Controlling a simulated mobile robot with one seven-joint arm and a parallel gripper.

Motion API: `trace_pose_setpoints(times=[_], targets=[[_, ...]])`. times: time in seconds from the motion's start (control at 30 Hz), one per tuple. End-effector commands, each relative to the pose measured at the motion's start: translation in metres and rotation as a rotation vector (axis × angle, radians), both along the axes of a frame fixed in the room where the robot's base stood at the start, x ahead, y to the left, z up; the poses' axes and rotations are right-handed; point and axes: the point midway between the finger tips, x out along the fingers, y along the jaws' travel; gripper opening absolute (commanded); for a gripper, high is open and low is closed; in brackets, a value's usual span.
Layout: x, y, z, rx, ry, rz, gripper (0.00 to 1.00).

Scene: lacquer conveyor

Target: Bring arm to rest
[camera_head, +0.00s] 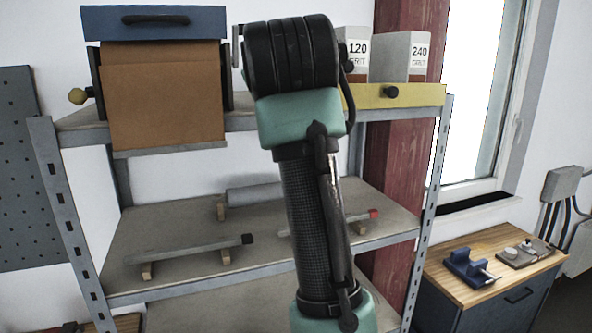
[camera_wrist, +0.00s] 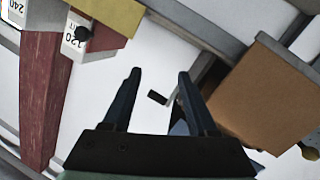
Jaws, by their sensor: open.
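My gripper (camera_wrist: 160,80) is open in the wrist view. Its two dark fingers stand apart, and nothing shows held between them. In the head view my green and black arm rises through the middle of the picture in front of a metal shelf (camera_head: 262,200). The gripper's fingers are hidden there behind the arm's upper end. In the wrist view the gripper is between the brown sheet and the grit boxes.
A brown sheet (camera_head: 160,100) hangs below a blue box (camera_head: 152,22) at the upper left. Grit boxes marked 120 (camera_head: 357,48) and 240 (camera_head: 402,55) stand behind a yellow strip (camera_head: 400,96). A wooden-topped cabinet (camera_head: 450,288) is at right.

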Motion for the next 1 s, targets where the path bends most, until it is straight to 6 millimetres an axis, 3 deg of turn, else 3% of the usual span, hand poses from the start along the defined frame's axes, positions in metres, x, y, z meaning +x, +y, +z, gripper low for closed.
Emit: trace_pose_setpoints(times=[0.03,0.17,0.5,0.6,0.73,1.0], targets=[[-0.012,0.006,-0.015,0.047,-0.073,0.014,0.59],[-0.055,0.009,-0.02,0.17,-0.277,0.035,0.59],[-0.212,-0.018,-0.033,0.404,-0.75,0.049,0.59],[-0.243,-0.024,-0.034,0.43,-0.826,0.053,0.59],[-0.263,-0.027,-0.033,0.442,-0.873,0.054,0.59],[-0.263,-0.027,-0.033,0.443,-0.874,0.055,0.59]])
